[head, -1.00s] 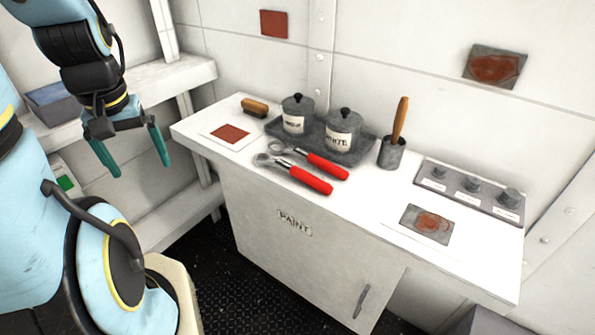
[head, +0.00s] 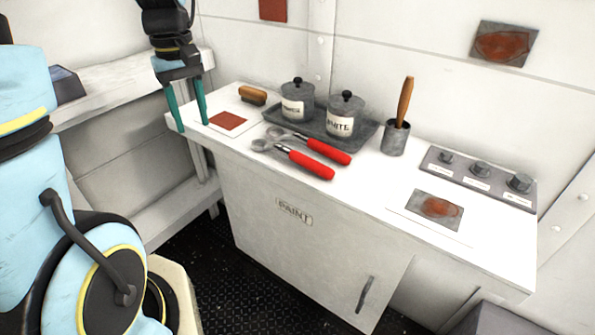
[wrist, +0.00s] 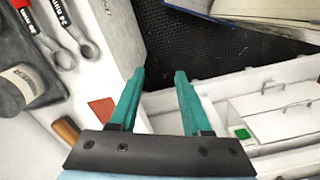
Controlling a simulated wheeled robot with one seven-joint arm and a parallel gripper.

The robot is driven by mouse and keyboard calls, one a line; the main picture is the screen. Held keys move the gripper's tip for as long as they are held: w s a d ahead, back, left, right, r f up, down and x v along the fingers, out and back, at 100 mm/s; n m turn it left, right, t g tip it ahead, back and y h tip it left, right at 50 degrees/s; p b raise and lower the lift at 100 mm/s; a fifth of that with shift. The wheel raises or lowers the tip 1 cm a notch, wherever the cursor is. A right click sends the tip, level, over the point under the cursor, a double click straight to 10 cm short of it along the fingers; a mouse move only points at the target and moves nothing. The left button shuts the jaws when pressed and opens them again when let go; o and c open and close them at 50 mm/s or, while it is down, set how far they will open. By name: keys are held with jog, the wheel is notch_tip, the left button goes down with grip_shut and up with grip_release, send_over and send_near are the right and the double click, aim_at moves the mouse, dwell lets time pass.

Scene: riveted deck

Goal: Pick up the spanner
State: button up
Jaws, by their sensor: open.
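Two similar spanners with grey ends and red handles lie side by side on the white counter (head: 385,180). The front spanner (head: 312,165) is nearer the counter's front edge. The rear spanner (head: 329,151) lies close along the tray's front edge; I cannot tell whether it touches it. In the wrist view, the front spanner (wrist: 72,28) and rear spanner (wrist: 52,48) show at upper left, handles cut off by the frame. My gripper (head: 191,125) is open and empty at the counter's left end, left of both spanners. Its fingers also show in the wrist view (wrist: 160,74).
A grey tray (head: 362,143) with two lidded pots stands behind the spanners. A brush (head: 253,95) and red swatch card (head: 228,121) lie at left. A cup (head: 395,139) with a wooden-handled tool, a knob panel (head: 477,178) and rusty plate (head: 435,206) are at right.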

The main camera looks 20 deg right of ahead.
jog(key=d+f+n+g+y+b, duration=0.15)
jog(key=d+b, duration=0.25)
jog(key=d, duration=1)
jog(key=n+y+b, duration=0.1)
jog(key=n+b, duration=0.2)
send_near(303, 155)
jog(key=x, duration=0.4)
jog(key=shift+w+f, duration=0.15)
jog(key=shift+w, duration=0.2)
jog(key=shift+s+p+x, duration=0.15)
jog(key=shift+p+x, duration=0.25)
jog(key=shift+x, duration=0.95)
jog(key=shift+s+p+x, duration=0.15)
jog(key=shift+p+x, duration=0.2)
jog(key=shift+x, duration=0.95)
jog(key=shift+c, duration=0.3)
grip_shut()
